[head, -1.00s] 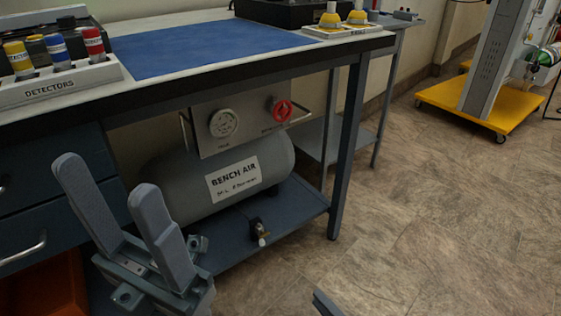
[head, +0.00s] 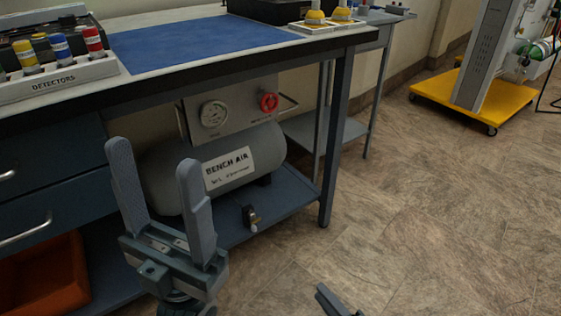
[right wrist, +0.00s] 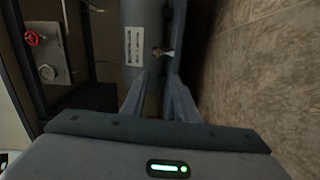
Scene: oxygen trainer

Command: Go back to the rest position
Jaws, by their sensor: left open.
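My left gripper (head: 153,154) is in the head view at lower left. Its two grey fingers point up and stand apart, with nothing between them. It is in front of the bench, with the bench air tank behind it. Only a small dark part of my right gripper (head: 336,302) shows at the bottom edge of the head view. In the right wrist view, the right gripper's fingers (right wrist: 157,82) stand apart and empty, with the tank and shelf beyond them.
The bench carries a blue mat (head: 195,46) and a detector rack (head: 60,80). Below are the bench air tank (head: 165,180), a red knob (head: 268,102), a small valve (head: 251,217) and an orange bin (head: 45,275). A yellow wheeled base (head: 470,100) stands far right. Floor at right is clear.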

